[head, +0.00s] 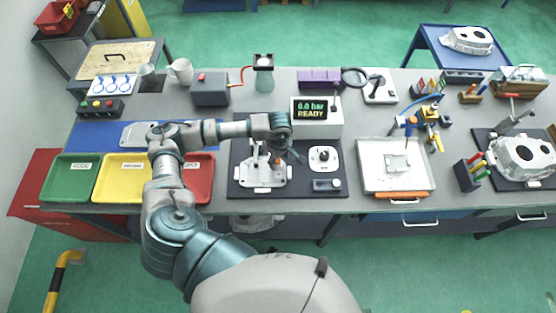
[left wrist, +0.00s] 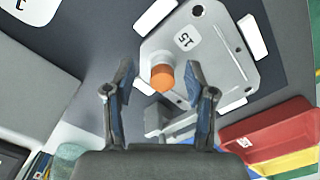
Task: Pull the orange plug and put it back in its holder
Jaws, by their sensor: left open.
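The orange plug (left wrist: 162,78) stands in a light grey casting (left wrist: 205,45) marked 15 in the left wrist view. In the head view the casting (head: 262,175) sits on a dark mat, and the plug (head: 278,161) is a small orange spot partly hidden by my gripper. My left gripper (head: 290,155) is above the casting. In the left wrist view its two fingers (left wrist: 159,82) are open and apart, with the plug in line between their tips and nothing held. I cannot tell which part is the plug's holder. My right gripper is not in view.
A white round-topped fixture (head: 322,158) and a grey block (head: 327,185) are right of the casting. Behind stands a tester (head: 325,128) reading 0.0 bar READY. Green, yellow and red trays (head: 203,190) lie left. A white tray (head: 375,180) is farther right.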

